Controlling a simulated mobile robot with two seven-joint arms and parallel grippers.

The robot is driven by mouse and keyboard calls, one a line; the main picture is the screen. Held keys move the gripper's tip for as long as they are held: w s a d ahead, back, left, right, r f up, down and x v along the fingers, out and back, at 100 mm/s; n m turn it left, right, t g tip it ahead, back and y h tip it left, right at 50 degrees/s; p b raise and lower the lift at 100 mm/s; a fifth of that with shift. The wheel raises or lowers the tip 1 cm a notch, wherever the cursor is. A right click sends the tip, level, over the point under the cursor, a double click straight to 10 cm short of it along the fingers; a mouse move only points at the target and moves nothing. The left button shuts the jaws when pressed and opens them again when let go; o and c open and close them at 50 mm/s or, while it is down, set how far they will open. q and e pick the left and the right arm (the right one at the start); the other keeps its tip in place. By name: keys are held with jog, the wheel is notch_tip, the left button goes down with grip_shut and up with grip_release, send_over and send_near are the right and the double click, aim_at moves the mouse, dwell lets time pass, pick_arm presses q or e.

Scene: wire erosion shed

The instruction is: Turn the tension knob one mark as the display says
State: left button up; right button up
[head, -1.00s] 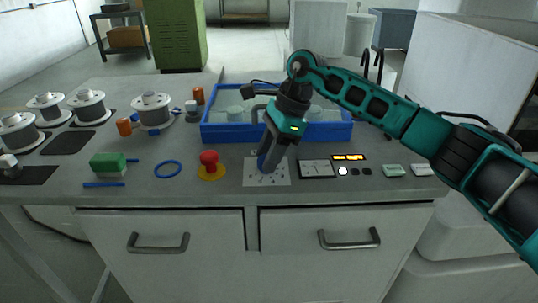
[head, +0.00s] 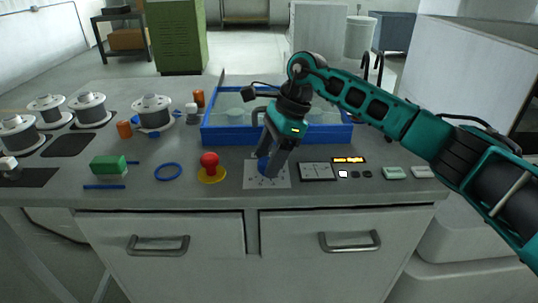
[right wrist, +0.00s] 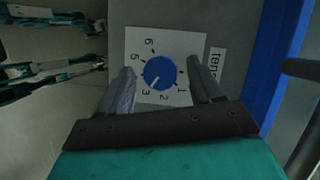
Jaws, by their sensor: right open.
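The blue tension knob (right wrist: 159,72) sits on a white dial plate (right wrist: 190,44) in the right wrist view. Its white pointer line slants to the lower left, towards the 3. The 1, 2, 3, 5 and 6 can be read. My right gripper (right wrist: 159,86) is open, with one finger on each side of the knob and gaps showing. In the head view my right gripper (head: 270,160) is low over the plate and partly hides the knob (head: 262,164). The lit orange display (head: 348,160) is right of the plate; its text is too small to read. My left gripper is not seen.
A dark-framed panel (head: 317,171) lies just right of the dial. A red mushroom button (head: 209,160) stands to its left. A blue tray (head: 228,134) lies behind, close to the gripper. Spools (head: 152,108) and a green block (head: 108,165) are further left.

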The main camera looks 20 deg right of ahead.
jog(key=v, duration=1.3)
jog(key=shift+f, duration=0.15)
